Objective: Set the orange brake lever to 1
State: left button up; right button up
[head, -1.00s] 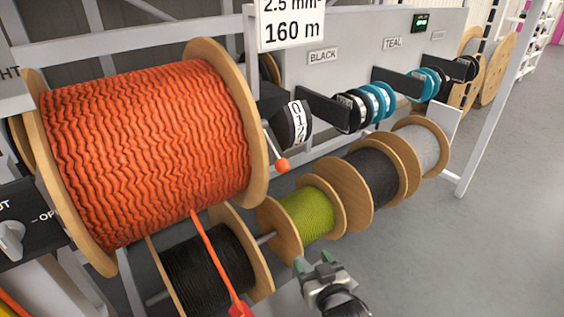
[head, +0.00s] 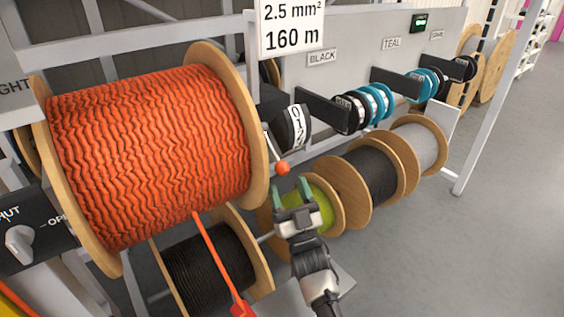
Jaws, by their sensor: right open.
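The orange brake lever shows as a thin metal rod with an orange ball knob (head: 282,168), just right of the big orange cable reel (head: 150,150). The rod comes from a black brake unit with a white number dial (head: 296,129); the digits 0 and 1 show and the rest is hard to read. My right gripper (head: 291,186) is open and empty, fingers pointing up, just below the knob and apart from it as far as I can tell. It covers part of the green cable reel (head: 322,208). My left gripper is not in view.
A black cable reel (head: 208,268) sits below the orange one, and dark and pale reels (head: 432,150) stand to the right. Teal and black coils hang on brackets (head: 395,82) behind. A switch box (head: 20,240) is at lower left. Open floor (head: 450,260) lies right.

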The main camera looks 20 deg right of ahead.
aim_at(282, 164)
jog(key=p+x, duration=0.1)
jog(key=x, duration=0.4)
jog(key=shift+w, duration=0.1)
grip_shut()
